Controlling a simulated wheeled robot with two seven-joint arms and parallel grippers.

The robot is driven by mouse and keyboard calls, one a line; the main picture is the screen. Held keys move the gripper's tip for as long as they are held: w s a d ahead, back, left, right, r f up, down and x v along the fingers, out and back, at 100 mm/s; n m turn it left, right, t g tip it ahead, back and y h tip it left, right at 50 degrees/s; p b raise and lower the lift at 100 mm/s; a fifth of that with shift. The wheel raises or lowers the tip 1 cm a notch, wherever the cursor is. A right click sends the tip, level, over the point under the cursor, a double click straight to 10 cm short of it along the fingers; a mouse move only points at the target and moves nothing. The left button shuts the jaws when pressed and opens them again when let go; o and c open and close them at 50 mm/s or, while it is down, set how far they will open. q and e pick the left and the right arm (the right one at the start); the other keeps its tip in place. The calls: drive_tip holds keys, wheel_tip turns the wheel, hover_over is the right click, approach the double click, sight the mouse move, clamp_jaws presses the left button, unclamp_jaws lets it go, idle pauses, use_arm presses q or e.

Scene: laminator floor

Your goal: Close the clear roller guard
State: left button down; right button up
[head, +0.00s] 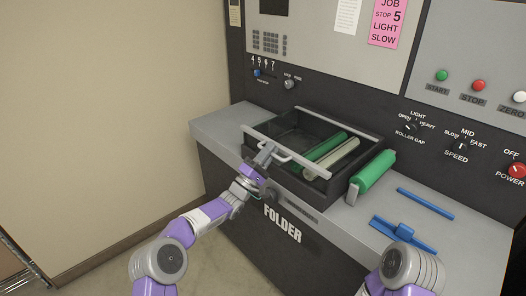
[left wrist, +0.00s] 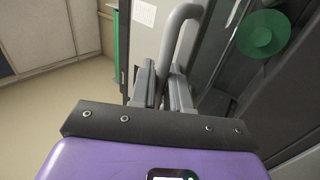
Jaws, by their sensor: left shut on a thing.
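The clear roller guard has a grey front bar (head: 312,167) with a grey bent handle; its clear panel is hard to make out. It is at the dark roller bay (head: 372,143), where green and cream rollers show. My left gripper (head: 268,153) is shut on the guard's handle at the front left of the bay. In the left wrist view the handle (left wrist: 178,38) rises from between the two fingers (left wrist: 163,88). I cannot tell the guard's exact tilt. Part of my right arm shows at the lower right; its gripper is not in view.
A green roller (head: 373,172) lies on the grey deck right of the bay. A blue bar (head: 425,203) and a blue tool (head: 388,230) lie further right. The control panel with knobs and buttons (head: 478,86) rises behind. Open floor is at the left.

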use_arm(q)
wheel_tip(320, 180, down, 4)
drive_tip(key=shift+w+r+g+y, duration=0.1)
drive_tip(key=shift+w+g+y, duration=0.05)
drive_tip(key=shift+g+y, duration=0.15)
drive_tip(key=c, duration=1.4)
unclamp_jaws()
drive_tip(key=shift+c, duration=0.2)
drive_tip(key=shift+o, duration=0.9)
drive_tip(key=shift+a, duration=0.15)
drive_tip(key=shift+s, duration=0.2)
drive_tip(key=shift+r, duration=0.1)
drive_tip(key=r+p+v, duration=0.1)
drive_tip(key=v, duration=0.6)
drive_tip(key=shift+s, duration=0.15)
drive_tip(key=shift+a, duration=0.15)
